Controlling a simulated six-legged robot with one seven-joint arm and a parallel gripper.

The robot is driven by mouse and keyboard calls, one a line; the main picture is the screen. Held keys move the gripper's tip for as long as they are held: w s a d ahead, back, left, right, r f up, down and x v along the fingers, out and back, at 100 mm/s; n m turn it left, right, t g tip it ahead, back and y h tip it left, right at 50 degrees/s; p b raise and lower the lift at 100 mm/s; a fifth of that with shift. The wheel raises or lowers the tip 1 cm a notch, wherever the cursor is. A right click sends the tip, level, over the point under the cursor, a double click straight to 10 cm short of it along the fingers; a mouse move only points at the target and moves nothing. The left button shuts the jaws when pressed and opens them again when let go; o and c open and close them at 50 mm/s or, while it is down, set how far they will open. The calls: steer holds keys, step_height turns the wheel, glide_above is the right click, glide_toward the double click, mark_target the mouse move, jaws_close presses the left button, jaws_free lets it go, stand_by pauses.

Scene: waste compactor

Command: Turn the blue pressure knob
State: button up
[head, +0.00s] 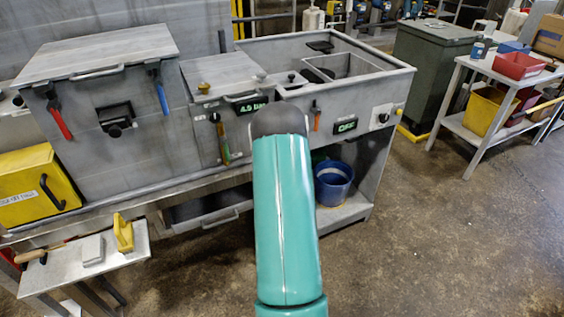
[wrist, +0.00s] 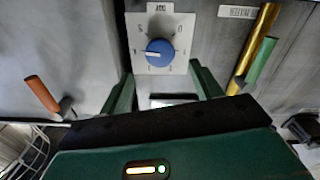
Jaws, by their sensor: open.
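The blue pressure knob (wrist: 159,52) sits on a white dial plate (wrist: 160,30) with marks around it, at the top middle of the wrist view. A white pointer line shows on its face. My gripper (wrist: 163,82) is open and empty. Its two green fingers are spread left and right, below the knob in the picture, and do not appear to touch it. In the head view I cannot see the blue knob or my gripper; my teal arm covers that part of the panel.
An orange handle (wrist: 42,93) and a green handle (wrist: 262,60) beside a yellow bar (wrist: 252,48) flank the dial in the wrist view. The head view shows a black knob (head: 383,118), green displays (head: 345,126) and a blue bucket (head: 333,184).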

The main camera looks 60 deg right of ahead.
steer(key=v, duration=0.8)
steer(key=w+a+r+g+y, duration=0.2)
steer(key=w+a+r+g, duration=0.1)
steer(key=w+a+r, duration=0.95)
steer(key=s+a+r+g+y, duration=0.1)
steer(key=s+a+r, duration=0.15)
steer(key=a, duration=0.55)
steer(key=s+a+r+g+y, duration=0.1)
steer(key=a+r, duration=0.3)
steer(key=a, duration=0.3)
steer(key=s+a+r+n+g+y, duration=0.1)
steer(key=s+a+g+y, duration=0.1)
steer(key=s+a, duration=0.7)
steer(key=s+a+r+n+g+y, duration=0.2)
steer(key=s+a, duration=0.7)
steer(key=a, duration=0.5)
steer(key=shift+s+g+y, duration=0.3)
steer(key=shift+g+y, duration=0.1)
steer(key=shift+y, duration=0.2)
